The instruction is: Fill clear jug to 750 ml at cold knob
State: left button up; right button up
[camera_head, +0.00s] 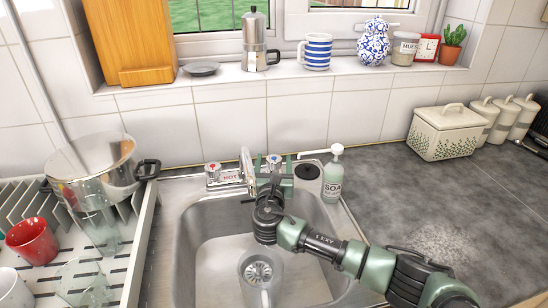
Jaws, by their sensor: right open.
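The clear jug (247,268) stands in the sink basin, below and in front of the tap, and the drain shows through its glass. I cannot tell its water level or read any marks. The cold knob (273,159), with a blue top, is on the right of the tap (247,165). The hot knob (212,167), with a red top, is on the left. My right gripper (273,172) is open at the cold knob, with its fingers around or just in front of it; contact is unclear. My left gripper is out of view.
A soap bottle (333,176) stands close to the right of my right gripper. A dish rack (138,262) on the left holds a large pot (92,160) and a red mug (32,241). The worktop (430,210) on the right is mostly clear.

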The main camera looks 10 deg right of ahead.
jog(key=shift+x, duration=0.95)
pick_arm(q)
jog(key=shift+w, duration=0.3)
pick_arm(e)
jog(key=shift+w, duration=0.1)
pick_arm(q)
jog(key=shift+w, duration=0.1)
pick_arm(e)
jog(key=c, duration=1.4)
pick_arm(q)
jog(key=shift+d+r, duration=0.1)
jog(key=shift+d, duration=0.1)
